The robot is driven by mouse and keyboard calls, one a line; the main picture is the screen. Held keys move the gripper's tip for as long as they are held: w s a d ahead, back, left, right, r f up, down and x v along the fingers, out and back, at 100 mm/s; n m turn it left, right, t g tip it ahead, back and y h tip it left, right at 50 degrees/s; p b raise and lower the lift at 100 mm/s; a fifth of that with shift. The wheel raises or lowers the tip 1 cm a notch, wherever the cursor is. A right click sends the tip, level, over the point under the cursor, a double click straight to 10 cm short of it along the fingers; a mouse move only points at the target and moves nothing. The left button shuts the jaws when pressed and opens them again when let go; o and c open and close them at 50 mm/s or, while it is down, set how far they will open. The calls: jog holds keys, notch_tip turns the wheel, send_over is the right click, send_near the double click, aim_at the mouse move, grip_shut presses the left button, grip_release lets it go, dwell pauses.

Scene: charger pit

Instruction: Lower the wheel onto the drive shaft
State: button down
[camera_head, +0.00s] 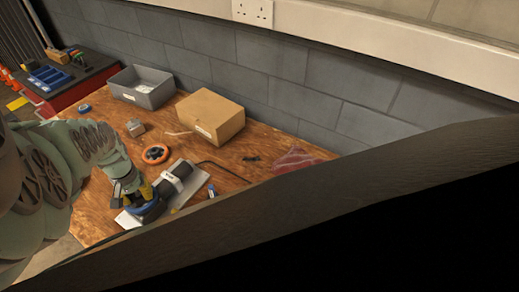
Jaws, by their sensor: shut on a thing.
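My gripper (145,191) reaches down from the left over the near part of the bench, its yellowish fingers shut on a dark blue round thing, which looks like the wheel (150,209). It is at the near end of a black motor-like body (181,170) with a white band, on a pale grey plate (192,187). The drive shaft cannot be made out; my gripper and the wheel cover that end. I cannot tell whether the wheel touches the shaft. An orange ring with a dark centre (155,153) lies flat on the bench behind my gripper.
A grey bin (142,94) and a cardboard box (211,116) stand at the back of the wooden bench (222,158). A small grey block (135,127), a bent dark rod (217,167) and a reddish clear bag (293,161) lie about. A dark beam crosses the lower right and hides the front.

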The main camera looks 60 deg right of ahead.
jog(key=shift+f, duration=0.25)
jog(key=c, duration=0.6)
grip_release()
jog(key=c, duration=0.4)
jog(key=shift+r, duration=0.1)
notch_tip(320, 180, up, 6)
jog(key=p, duration=0.5)
jog(key=shift+p, duration=0.4)
